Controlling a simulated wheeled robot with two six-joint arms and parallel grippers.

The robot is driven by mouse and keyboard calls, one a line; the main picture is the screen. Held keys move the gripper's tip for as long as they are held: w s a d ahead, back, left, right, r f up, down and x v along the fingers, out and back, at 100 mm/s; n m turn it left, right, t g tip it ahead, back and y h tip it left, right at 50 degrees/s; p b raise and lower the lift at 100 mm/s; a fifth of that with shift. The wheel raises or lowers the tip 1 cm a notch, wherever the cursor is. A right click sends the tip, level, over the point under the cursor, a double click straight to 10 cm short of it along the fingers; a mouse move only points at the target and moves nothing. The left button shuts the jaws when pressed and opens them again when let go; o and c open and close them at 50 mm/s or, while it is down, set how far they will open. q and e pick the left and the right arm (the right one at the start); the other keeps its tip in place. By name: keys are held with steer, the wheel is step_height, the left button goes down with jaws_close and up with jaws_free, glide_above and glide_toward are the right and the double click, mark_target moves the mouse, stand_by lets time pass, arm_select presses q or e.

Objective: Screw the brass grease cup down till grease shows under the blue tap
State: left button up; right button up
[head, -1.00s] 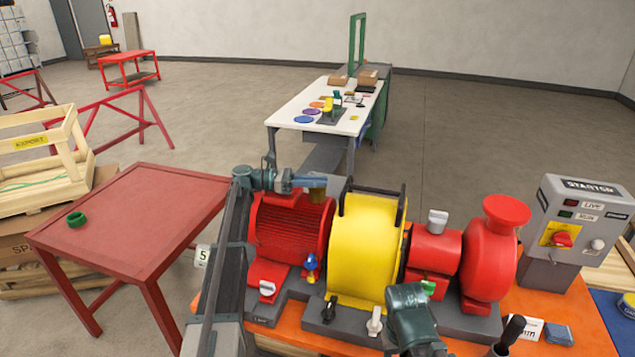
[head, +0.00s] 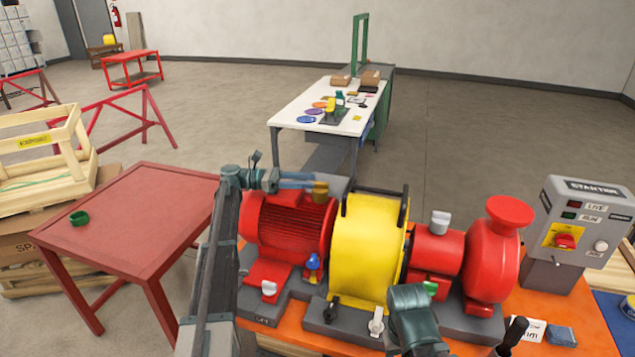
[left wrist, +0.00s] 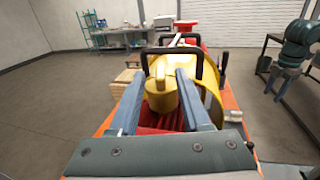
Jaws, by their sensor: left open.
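The brass grease cup (head: 320,192) stands above the red motor, beside the yellow guard. My left gripper (head: 300,182) reaches in from the left at the cup's height. In the left wrist view the cup (left wrist: 163,100) shows between the two blue-grey fingers of my open left gripper (left wrist: 160,105), with gaps visible at its sides. The blue tap (head: 313,262) is low at the front of the motor; no grease can be made out under it.
The yellow guard (head: 365,250) with black handles stands close right of the cup. The red motor (head: 290,228) lies below my left gripper. A starter box (head: 578,222) is at the right. A red table (head: 130,215) with a green ring (head: 78,218) is at the left.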

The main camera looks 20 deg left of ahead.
arm_select(q)
steer(key=v, duration=0.9)
steer(key=shift+a, duration=0.2)
stand_by(0.8)
